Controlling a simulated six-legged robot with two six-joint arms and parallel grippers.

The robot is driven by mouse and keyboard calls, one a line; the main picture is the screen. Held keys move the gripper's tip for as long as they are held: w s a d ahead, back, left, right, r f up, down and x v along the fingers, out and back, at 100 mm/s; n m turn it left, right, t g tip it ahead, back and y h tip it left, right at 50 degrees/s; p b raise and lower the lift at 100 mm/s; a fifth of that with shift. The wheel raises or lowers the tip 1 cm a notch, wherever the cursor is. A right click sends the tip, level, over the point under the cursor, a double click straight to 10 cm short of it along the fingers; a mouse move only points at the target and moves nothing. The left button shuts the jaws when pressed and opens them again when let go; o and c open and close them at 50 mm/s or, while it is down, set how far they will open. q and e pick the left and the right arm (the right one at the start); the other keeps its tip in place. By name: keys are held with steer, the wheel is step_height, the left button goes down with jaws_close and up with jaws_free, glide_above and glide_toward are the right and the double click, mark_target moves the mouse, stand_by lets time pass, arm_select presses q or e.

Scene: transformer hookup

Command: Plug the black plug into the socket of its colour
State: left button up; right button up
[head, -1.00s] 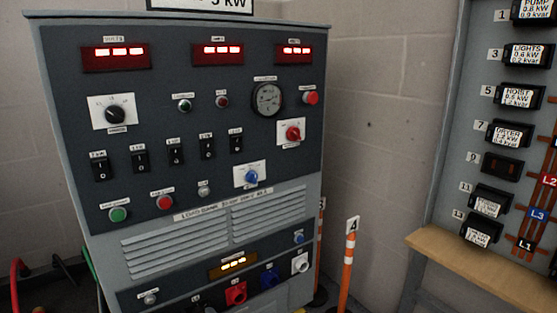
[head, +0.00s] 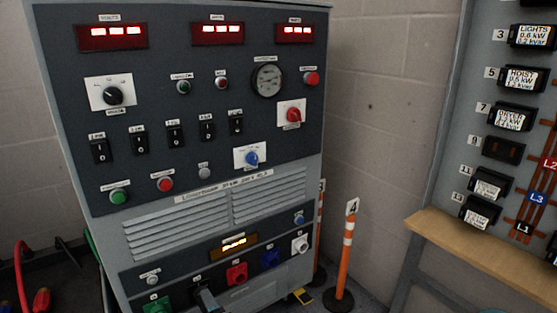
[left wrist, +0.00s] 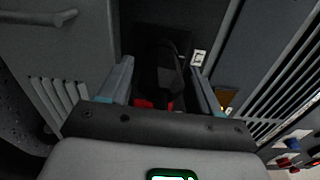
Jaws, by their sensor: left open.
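The load bank's sockets run along the bottom of its panel in the head view: green (head: 157,305), red (head: 237,273), blue (head: 270,259) and white (head: 300,244). A dark, grey-topped shape (head: 206,299) stands between green and red, where the black socket would be; I cannot tell its parts apart. In the left wrist view my left gripper (left wrist: 162,66) is open, its fingers either side of a dark elongated shape that looks like the black plug (left wrist: 172,75). It points at the dark panel; how deep it sits is unclear. My right gripper is not in view.
A wooden ledge (head: 470,262) runs below the breaker board on the right. Red cable (head: 20,275) lies at the lower left.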

arm_select(q)
steer(key=shift+w+a+r, duration=0.1)
steer(key=shift+a+r, duration=0.1)
steer(key=c, duration=0.9)
steer(key=m, duration=0.6)
steer(key=shift+m, duration=0.4)
steer(key=o, duration=1.2)
steer(key=shift+d, duration=0.1)
steer(key=shift+c, duration=1.6)
